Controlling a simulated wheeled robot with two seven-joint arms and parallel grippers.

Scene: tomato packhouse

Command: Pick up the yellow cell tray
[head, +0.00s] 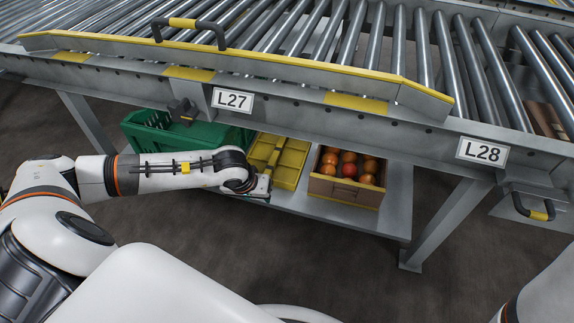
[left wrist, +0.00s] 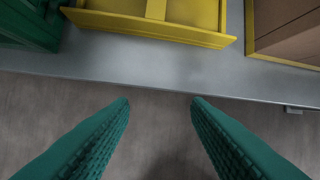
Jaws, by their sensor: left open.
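The yellow cell tray (head: 289,168) lies on the grey lower shelf under the conveyor, between a green crate and a box of tomatoes. In the left wrist view the tray's near wall (left wrist: 150,27) is at the top, just beyond the shelf edge. My left arm reaches in from the left, and its gripper (head: 262,190) is close to the tray's near left side. In the left wrist view the two green fingers (left wrist: 160,100) are apart, with nothing between them, short of the tray. My right gripper is not in view.
The green crate (head: 190,133) stands left of the tray. The cardboard box (head: 345,190) with several tomatoes stands to its right. The conveyor beam (head: 300,103) with labels L27 and L28 overhangs the shelf (head: 398,200). A shelf leg (head: 440,225) stands right; the floor in front is clear.

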